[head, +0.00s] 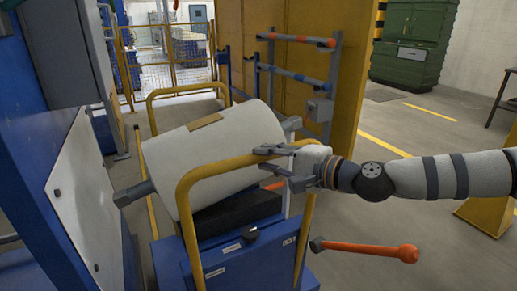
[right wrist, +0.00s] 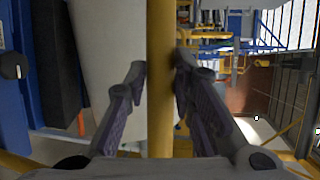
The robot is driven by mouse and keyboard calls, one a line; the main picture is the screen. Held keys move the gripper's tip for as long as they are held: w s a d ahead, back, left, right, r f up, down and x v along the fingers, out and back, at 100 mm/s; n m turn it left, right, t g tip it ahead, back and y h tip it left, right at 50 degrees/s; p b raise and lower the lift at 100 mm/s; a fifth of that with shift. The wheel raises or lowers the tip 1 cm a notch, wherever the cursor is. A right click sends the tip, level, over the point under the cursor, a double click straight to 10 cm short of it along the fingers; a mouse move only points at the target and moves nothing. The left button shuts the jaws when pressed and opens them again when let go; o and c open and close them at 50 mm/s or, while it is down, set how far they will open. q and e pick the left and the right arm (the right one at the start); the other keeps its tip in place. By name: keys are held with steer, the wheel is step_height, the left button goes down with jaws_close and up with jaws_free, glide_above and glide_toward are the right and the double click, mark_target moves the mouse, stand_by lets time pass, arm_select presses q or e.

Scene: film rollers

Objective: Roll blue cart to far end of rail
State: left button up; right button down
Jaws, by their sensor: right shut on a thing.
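The blue cart (head: 255,268) stands in the lower middle of the head view, with a yellow tube handle (head: 192,178) at its near end. It carries a large white film roll (head: 215,150) with grey shaft ends. My right gripper (head: 268,167) is shut on the right part of the handle. In the right wrist view the yellow handle tube (right wrist: 160,70) runs between the two fingers. A second yellow hoop (head: 185,90) rises behind the roll. The rail under the cart is hidden or cannot be made out. My left gripper is not in view.
A blue machine with a white panel (head: 90,205) stands close on the left. An orange-handled bar (head: 370,248) is at the lower right. A yellow wall with a bar rack (head: 300,85) is behind on the right. A yellow mesh fence (head: 165,65) closes the back.

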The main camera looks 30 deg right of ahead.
steer(key=shift+s+a+f, duration=0.2)
steer(key=shift+s+f, duration=0.4)
steer(key=shift+f+g, duration=0.1)
steer(key=shift+g, duration=0.2)
steer(key=c, duration=1.4)
jaws_free()
steer(key=shift+w, duration=0.15)
steer(key=shift+o, duration=0.2)
steer(key=shift+r, duration=0.2)
steer(key=shift+r, duration=0.15)
steer(key=shift+d+r, duration=0.1)
steer(key=shift+d, duration=0.1)
steer(key=v, duration=1.1)
steer(key=shift+s, duration=0.5)
steer(key=shift+f, duration=0.25)
